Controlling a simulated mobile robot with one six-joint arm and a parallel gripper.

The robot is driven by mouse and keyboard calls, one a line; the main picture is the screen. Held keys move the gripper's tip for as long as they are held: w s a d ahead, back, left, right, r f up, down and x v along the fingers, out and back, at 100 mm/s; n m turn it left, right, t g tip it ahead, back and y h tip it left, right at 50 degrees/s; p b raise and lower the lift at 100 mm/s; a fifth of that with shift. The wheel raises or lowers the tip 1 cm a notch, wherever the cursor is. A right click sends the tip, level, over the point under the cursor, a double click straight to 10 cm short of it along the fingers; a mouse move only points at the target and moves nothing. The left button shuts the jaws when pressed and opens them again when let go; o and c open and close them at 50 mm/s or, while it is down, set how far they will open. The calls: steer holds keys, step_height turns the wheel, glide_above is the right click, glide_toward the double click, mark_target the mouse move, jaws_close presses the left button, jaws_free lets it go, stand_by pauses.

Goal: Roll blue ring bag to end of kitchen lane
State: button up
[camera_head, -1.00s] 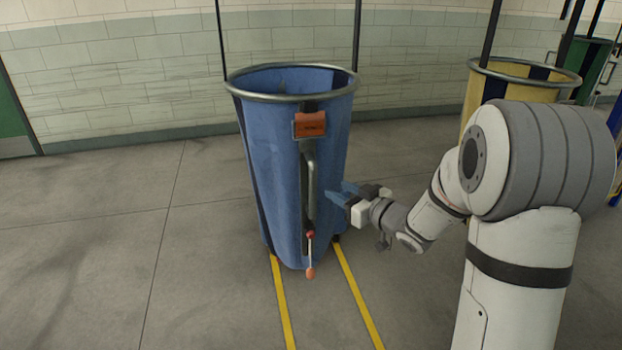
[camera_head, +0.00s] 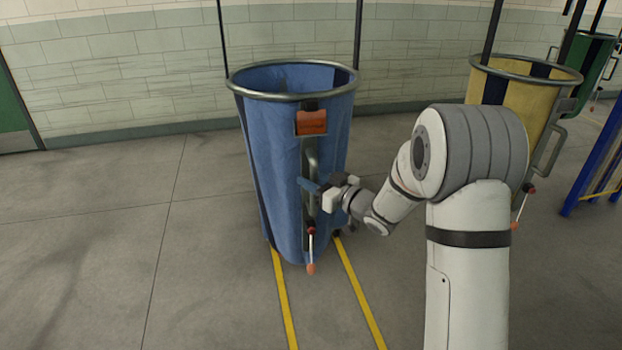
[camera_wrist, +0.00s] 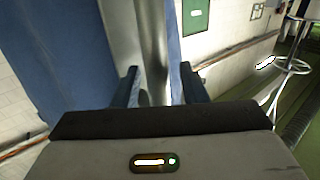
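The blue ring bag (camera_head: 275,160) hangs upright from dark straps by its metal ring, above two yellow floor lines. An orange tag (camera_head: 311,122) and a grey vertical handle (camera_head: 311,160) are on its front. A red-tipped lever (camera_head: 311,250) hangs below the handle. My gripper (camera_head: 309,186) is at the lower part of the handle. In the wrist view, my gripper (camera_wrist: 158,84) has its two dark fingers apart, with the grey handle (camera_wrist: 150,45) showing between them. Gaps show beside the handle, so the gripper is open. Whether a finger touches the handle cannot be told.
A yellow ring bag (camera_head: 515,100) hangs to the right, partly behind my arm. A green bag (camera_head: 592,70) is farther back. A blue frame (camera_head: 590,170) stands at the right edge. The floor to the left is clear; a tiled wall runs behind.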

jaws_close()
stand_by(0.3)
